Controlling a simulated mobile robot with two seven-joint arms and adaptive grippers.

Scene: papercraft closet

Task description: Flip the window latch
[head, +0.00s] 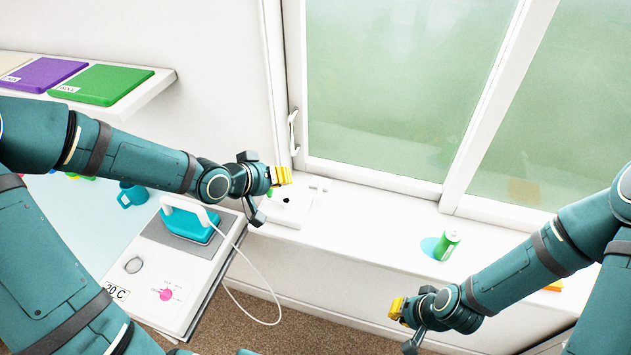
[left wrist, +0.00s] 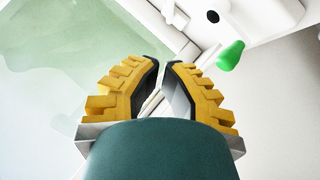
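The window latch (head: 293,133) is a slim white handle, upright on the left side of the window frame in the head view. My left gripper (head: 280,176) is below and slightly left of it, apart from it, above the sill. In the left wrist view, its yellow fingers (left wrist: 162,72) have tips close together with a narrow gap and nothing clearly held. I cannot tell whether it counts as open or shut. My right gripper (head: 397,309) is in front of the sill at lower right, far from the latch; its finger spacing is unclear.
A white block with a dark hole (head: 286,203) lies on the sill (head: 370,215) below my left gripper. A green can (head: 446,246) stands further right. A corded iron (head: 188,222) rests on a board at left. A green piece (left wrist: 230,56) shows in the left wrist view.

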